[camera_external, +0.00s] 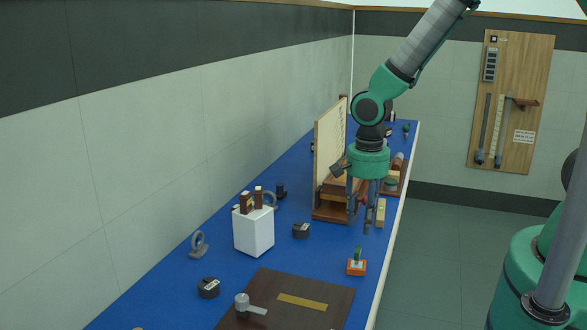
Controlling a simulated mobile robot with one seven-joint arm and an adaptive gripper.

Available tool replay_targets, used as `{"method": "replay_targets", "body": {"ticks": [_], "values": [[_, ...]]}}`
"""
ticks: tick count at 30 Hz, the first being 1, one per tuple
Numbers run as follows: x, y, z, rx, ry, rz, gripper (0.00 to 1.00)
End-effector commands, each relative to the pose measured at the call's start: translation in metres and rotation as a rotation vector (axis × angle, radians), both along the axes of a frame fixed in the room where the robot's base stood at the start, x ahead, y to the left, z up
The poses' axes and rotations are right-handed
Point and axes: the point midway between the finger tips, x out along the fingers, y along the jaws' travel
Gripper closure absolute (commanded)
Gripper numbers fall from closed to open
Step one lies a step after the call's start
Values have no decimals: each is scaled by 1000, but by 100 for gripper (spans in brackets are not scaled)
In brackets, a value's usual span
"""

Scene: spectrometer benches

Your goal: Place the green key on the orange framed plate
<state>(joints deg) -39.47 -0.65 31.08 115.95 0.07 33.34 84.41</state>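A small orange-framed piece (356,268) sits on the blue bench near its right edge, in front of my gripper. A small upright green piece (357,254), which looks like the green key, stands at its top; I cannot tell how it is seated. My gripper (360,212) hangs pointing down above the right side of the bench, farther back than the orange piece and apart from it. Its fingers look spread, with nothing clearly held. A small reddish thing shows between or behind the fingers; I cannot tell which.
A wooden stand with an upright panel (330,140) is behind and left of my gripper. A white box (254,232) holding brown blocks, dark round items (301,230) and a dark brown board (277,284) are nearer. Blue bench is clear around the orange piece.

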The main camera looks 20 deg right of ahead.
Motion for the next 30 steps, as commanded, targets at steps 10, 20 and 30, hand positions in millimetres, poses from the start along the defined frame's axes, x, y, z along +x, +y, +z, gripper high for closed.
{"method": "replay_targets", "body": {"ticks": [10,20,30], "values": [[0,0,25,0,0,0,65],[0,0,25,0,0,0,65],[0,0,25,0,0,0,65]]}}
